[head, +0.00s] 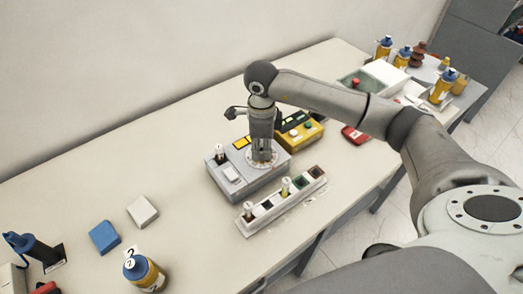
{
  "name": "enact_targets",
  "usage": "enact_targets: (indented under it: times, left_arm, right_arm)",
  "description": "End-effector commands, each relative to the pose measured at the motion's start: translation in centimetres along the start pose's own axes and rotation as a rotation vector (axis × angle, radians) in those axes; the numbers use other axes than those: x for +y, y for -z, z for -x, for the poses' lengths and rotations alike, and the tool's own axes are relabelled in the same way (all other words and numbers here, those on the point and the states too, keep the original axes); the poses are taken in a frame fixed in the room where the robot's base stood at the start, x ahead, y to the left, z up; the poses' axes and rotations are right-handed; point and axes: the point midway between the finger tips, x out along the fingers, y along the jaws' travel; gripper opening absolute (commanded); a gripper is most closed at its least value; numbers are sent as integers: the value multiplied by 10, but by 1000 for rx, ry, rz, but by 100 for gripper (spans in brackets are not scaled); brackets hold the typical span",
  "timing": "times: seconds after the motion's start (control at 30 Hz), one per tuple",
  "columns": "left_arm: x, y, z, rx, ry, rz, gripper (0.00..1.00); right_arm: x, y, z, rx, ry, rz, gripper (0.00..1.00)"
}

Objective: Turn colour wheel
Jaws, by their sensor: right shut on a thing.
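The colour wheel (261,161) is a pale disc with markings around its rim, on top of a grey box-shaped device (231,186) in the middle of the table. My right gripper (262,150) points straight down onto the wheel from above. It is shut on the middle of the wheel, and its fingers hide the part they hold. The device also has a vial (220,153) standing at its left and a yellow label or display at its back. My left gripper is not in view.
A rack (282,201) with vials and coloured squares lies in front of the device. A yellow device (300,131) stands close behind it. A blue block (104,237), a white block (142,211) and a bottle (146,273) are at the left front. The table's back left is clear.

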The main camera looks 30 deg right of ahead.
Motion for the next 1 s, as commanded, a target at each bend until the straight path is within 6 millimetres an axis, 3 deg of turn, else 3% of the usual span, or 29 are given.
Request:
enact_targets:
  times: [0.63,0.67,0.8,1.0]
  left_arm:
    - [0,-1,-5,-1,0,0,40]
    - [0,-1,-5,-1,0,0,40]
    - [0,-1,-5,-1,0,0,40]
    - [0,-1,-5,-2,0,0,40]
  right_arm:
    - [-1,0,1,0,2,-63,0]
    - [-1,0,1,0,2,-62,22]
    - [-1,0,1,0,2,-62,40]
    - [0,0,0,0,1,-61,43]
